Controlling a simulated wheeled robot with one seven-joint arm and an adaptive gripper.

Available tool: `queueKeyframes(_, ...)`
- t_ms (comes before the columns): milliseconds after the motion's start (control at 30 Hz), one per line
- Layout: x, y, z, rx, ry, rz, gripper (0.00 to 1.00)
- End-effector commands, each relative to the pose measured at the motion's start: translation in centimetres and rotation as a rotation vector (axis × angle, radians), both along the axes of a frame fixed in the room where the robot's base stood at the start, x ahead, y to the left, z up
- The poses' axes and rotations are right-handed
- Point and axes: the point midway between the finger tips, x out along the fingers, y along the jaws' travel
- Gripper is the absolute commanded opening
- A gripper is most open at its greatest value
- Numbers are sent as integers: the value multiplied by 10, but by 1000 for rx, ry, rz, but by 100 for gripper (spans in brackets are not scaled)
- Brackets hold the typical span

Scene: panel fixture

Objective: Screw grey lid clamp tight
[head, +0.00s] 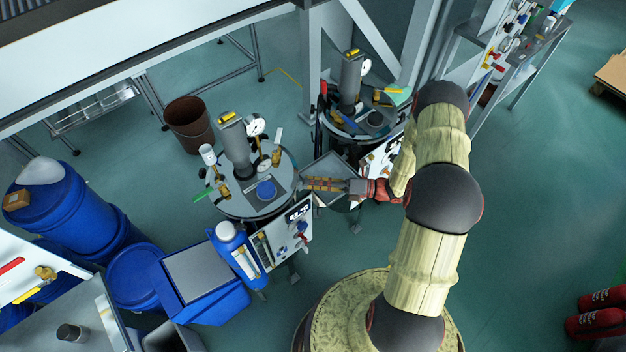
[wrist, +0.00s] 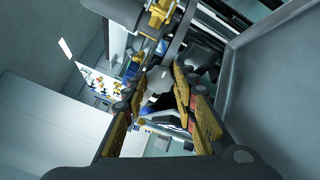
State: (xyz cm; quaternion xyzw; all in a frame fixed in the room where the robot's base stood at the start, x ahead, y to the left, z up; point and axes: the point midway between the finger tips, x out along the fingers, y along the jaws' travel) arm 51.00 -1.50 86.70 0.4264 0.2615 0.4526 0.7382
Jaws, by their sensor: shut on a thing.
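The near vessel has a round grey lid (head: 283,183) carrying a grey cylinder, a white gauge and a blue cap (head: 265,190). My gripper (head: 304,184) reaches in from the right, with its fingertips at the lid's right rim. In the wrist view my gripper (wrist: 163,84) has its two yellow-padded fingers on either side of a rounded grey piece, the lid clamp (wrist: 159,78), and is shut on it. In the head view the clamp is hidden by the fingers. I cannot tell how tight it is.
A second vessel with a similar lid (head: 345,125) stands behind, close to my arm. A control panel (head: 292,232) sits in front of the near vessel. Blue drums (head: 75,215) and a blue bin (head: 205,290) are at the left. Open floor (head: 530,200) lies to the right.

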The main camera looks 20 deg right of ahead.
Motion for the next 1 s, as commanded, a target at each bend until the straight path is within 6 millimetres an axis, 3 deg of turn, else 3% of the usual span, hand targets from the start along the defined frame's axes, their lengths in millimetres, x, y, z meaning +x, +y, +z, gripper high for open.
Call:
queueKeyframes(600, 1, -1, 0, 17, 35, -3, 2)
queueKeyframes(633, 1, -1, 0, 17, 35, -3, 29)
queueKeyframes(900, 1, -1, 0, 17, 35, -1, 45)
queueKeyframes(1000, 0, 0, 0, 17, 35, -1, 46)
